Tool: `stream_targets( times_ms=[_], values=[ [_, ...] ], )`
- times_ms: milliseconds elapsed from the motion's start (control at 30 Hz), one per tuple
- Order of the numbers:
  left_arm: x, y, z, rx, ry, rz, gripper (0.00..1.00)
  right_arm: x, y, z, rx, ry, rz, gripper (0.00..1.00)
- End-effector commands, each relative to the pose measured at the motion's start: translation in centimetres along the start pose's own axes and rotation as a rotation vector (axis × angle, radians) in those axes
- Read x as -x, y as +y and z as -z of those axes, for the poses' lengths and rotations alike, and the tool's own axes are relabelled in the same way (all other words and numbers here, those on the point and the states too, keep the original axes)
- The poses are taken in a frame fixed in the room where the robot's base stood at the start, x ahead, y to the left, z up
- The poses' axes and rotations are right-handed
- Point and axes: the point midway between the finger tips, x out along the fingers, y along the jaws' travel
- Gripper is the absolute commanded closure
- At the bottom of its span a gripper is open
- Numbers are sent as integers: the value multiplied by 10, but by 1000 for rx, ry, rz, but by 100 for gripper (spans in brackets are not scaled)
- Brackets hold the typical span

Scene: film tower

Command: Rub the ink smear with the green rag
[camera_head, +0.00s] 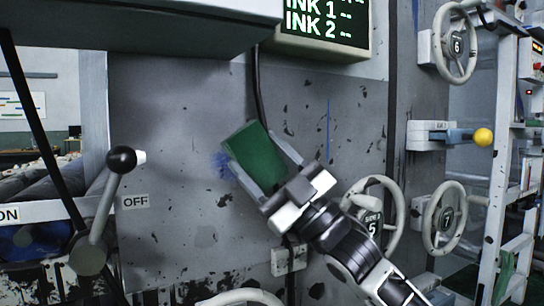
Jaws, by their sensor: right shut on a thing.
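The green rag (254,155) is a flat dark green block, tilted, in front of the grey panel. My right gripper (259,167) is shut on it, with one finger along each side. The arm comes in from the lower right. The ink smear (221,165) is a faint blue smudge on the grey panel, just left of the rag's left edge. The rag may cover part of it. I cannot tell whether the rag touches the panel. My left gripper is not in view.
A screen (323,22) reading INK 1 and INK 2 hangs above. Handwheels (445,218) and a yellow-knobbed lever (483,137) are at the right. A cable hangs behind the rag.

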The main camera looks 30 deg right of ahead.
Motion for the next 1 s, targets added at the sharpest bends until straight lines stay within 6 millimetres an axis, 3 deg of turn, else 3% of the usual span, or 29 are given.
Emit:
stream_targets(
  times_ms=[1000],
  values=[
    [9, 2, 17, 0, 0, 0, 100, -31, -56, 22, -2, -1, 0, 63]
  ],
)
